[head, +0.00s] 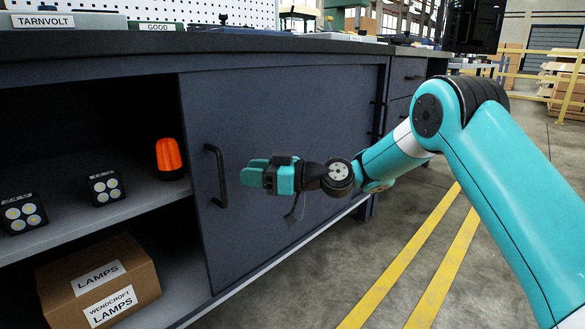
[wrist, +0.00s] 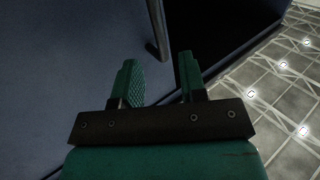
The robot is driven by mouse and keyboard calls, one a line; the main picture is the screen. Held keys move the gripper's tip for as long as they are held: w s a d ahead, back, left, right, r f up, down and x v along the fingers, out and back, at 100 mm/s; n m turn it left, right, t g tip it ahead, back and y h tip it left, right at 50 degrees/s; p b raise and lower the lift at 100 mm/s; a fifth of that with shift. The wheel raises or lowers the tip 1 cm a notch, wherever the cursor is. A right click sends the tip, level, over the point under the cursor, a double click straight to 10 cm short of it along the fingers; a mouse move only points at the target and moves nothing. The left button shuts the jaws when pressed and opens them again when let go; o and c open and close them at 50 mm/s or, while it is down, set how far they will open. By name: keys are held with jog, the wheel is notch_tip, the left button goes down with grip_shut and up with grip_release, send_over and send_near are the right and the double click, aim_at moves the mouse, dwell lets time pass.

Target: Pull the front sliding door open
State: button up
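The front sliding door (head: 290,130) is a dark blue-grey panel covering the right part of the cabinet; the left part stands open. Its black upright bar handle (head: 217,178) is near the door's left edge. My gripper (head: 246,171) is in front of the door, a little right of the handle in the head view. In the wrist view my gripper (wrist: 158,70) is open and empty, its two green fingers apart. The handle (wrist: 157,30) shows just beyond the fingertips, roughly in line with the gap. The door (wrist: 75,70) fills the left of that view.
The open bay has a shelf (head: 110,188) with two black lamps, an orange beacon (head: 169,158), and a cardboard box (head: 98,282) below. The worktop (head: 150,42) overhangs the door. Drawers (head: 407,75) stand to the right. The floor in front is clear, with yellow lines.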

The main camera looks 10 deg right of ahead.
jog(key=b+v, duration=0.2)
jog(key=v, duration=0.8)
jog(key=shift+b, duration=0.4)
jog(key=s+a+r+m+g+h+p, duration=0.1)
jog(key=s+a+r+g+h+p, duration=0.15)
jog(key=s+r+p, duration=0.4)
jog(key=s+a+r+m+g+h+p, duration=0.1)
jog(key=s+a+r+g+h+p, duration=0.2)
jog(key=s, duration=0.7)
jog(key=s+d+r+m+h+p, duration=0.2)
jog(key=s+d+h+p, duration=0.15)
jog(key=s, duration=0.55)
jog(key=s+d+r+m+h+p, duration=0.1)
jog(key=s+d+m+h+p, duration=0.3)
jog(key=s, duration=0.5)
notch_tip(320, 180, up, 38)
jog(key=n+p, duration=0.1)
jog(key=p, duration=3.5)
jog(key=shift+w+g, duration=0.25)
jog(key=shift+g, duration=0.1)
